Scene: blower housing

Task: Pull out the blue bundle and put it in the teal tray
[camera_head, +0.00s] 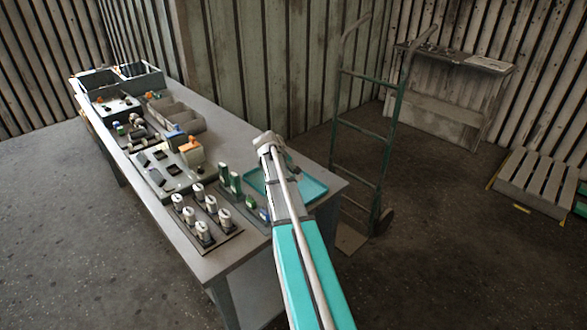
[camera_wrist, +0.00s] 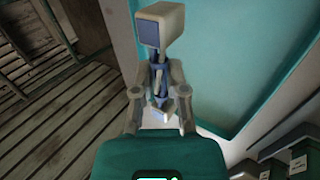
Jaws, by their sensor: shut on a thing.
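My gripper (camera_wrist: 157,84) is shut in the wrist view on the blue bundle (camera_wrist: 158,71), a narrow blue piece between the fingers. A cream block with a dark blue face (camera_wrist: 151,33) sits at its far end and seems part of it. The teal tray (camera_wrist: 225,50) lies behind and to the right in the wrist view, apparently below the held piece; I cannot tell the gap. In the head view the teal tray (camera_head: 312,187) is at the table's near right end, partly behind my arm. My gripper and the bundle are hidden there.
The long table (camera_head: 215,262) carries a board with several white-topped pegs (camera_head: 203,229), green upright parts (camera_head: 230,180), a grey panel (camera_head: 165,175) and grey bins (camera_head: 178,112). A green hand truck (camera_head: 358,133) stands beyond the table's right end. A pallet (camera_head: 540,183) lies further right.

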